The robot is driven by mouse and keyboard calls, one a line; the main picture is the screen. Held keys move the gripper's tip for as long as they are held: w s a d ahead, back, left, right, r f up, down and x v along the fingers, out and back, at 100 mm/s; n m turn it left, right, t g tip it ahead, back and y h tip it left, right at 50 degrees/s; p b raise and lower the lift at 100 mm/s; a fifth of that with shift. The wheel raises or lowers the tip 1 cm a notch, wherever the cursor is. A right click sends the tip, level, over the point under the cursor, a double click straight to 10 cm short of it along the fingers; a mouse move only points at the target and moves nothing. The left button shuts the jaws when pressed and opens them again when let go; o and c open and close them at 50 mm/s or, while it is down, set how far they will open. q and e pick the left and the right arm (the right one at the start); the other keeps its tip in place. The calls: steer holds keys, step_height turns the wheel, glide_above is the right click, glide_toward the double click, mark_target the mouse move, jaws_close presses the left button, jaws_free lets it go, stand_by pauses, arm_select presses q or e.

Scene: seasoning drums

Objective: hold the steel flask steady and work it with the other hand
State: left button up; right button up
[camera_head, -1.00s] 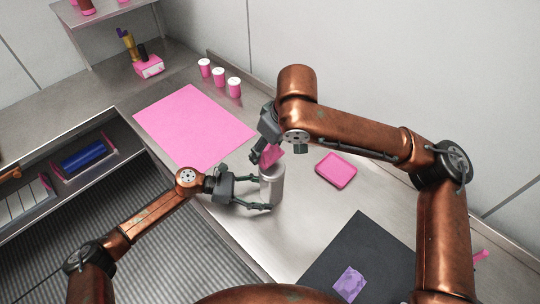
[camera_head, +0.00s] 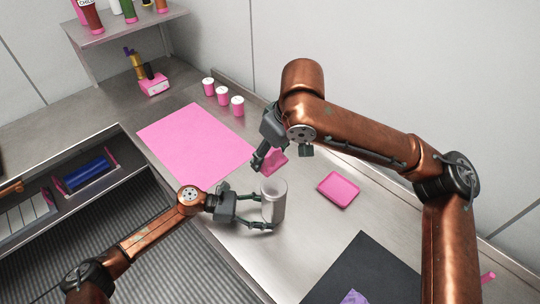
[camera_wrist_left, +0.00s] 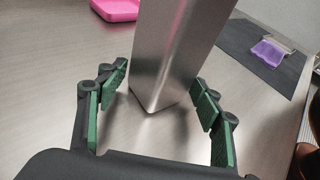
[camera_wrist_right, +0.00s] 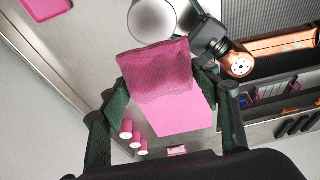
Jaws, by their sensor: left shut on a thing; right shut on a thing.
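The steel flask (camera_head: 274,206) stands upright on the metal worktop, its open mouth facing up. My left gripper (camera_head: 262,211) is shut around its side; the flask's plain wall shows between the green finger pads in the left wrist view (camera_wrist_left: 167,60). My right gripper (camera_head: 265,161) is above the flask, shut on a pink pouch-like piece (camera_head: 277,160). In the right wrist view the pink piece (camera_wrist_right: 157,72) spans between the green fingers, and the flask's round mouth (camera_wrist_right: 153,20) shows beside its edge.
A pink mat (camera_head: 195,143) lies behind and left. Several pink-and-white cups (camera_head: 222,96) line the back. A pink tray (camera_head: 339,189) lies right of the flask. A black mat (camera_head: 365,268) with a purple item (camera_head: 354,297) is nearer. A sunken bay (camera_head: 80,180) lies left.

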arm_select(q)
steer(key=shift+f, duration=0.1)
steer(key=o, duration=1.2)
steer(key=shift+c, duration=0.2)
steer(key=v, duration=1.2)
